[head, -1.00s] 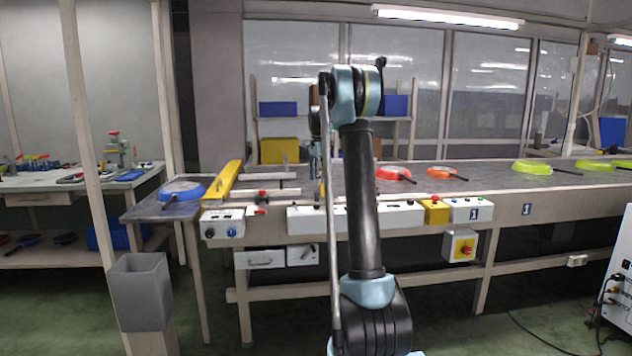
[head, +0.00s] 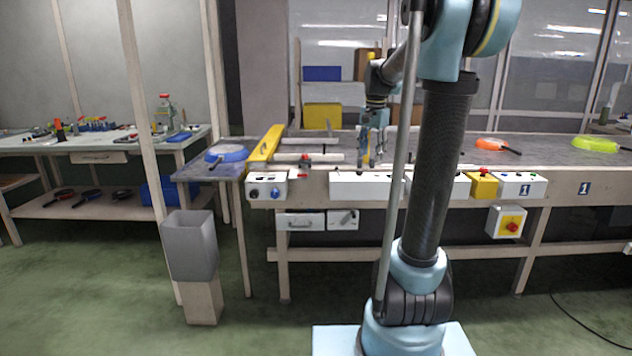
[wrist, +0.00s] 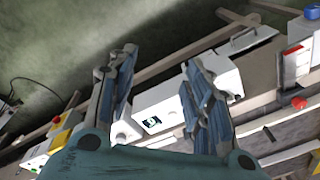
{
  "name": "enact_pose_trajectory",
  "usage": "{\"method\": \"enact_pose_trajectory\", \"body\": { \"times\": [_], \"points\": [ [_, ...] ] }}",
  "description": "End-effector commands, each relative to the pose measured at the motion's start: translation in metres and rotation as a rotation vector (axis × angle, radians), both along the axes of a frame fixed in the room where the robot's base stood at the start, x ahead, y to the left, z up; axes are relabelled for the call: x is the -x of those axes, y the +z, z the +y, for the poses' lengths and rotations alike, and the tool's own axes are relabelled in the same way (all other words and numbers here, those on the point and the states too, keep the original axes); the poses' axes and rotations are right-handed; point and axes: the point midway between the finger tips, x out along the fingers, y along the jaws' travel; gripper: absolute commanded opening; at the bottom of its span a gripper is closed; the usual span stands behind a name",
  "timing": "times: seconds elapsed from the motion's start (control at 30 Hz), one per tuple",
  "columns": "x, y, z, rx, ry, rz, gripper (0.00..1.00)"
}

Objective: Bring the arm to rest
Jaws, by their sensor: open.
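My gripper (head: 371,148) hangs at the front edge of the conveyor table in the head view, partly in line with my arm. In the wrist view my gripper (wrist: 160,95) is open, with its two fingers apart and nothing between them. Beyond the fingers are the white control boxes (wrist: 158,112) on the table's front. My forearm and upper arm fill the right middle of the head view and hide part of the conveyor.
The conveyor table (head: 560,180) runs to the right, bearing an orange pan (head: 490,145) and a yellow-green pan (head: 596,145). A blue pan (head: 227,153) lies on the side table. A grey bin (head: 190,247) stands at front left. Green floor between is clear.

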Motion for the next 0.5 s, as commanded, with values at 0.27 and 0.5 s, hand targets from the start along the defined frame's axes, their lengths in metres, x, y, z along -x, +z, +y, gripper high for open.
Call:
{"method": "enact_pose_trajectory", "body": {
  "times": [0.27,0.5],
  "points": [
    [0.084,-0.021,0.000,0.020,0.164,-0.023,0.46],
    [0.152,-0.051,0.000,0.038,0.305,-0.041,0.46]
  ]
}}
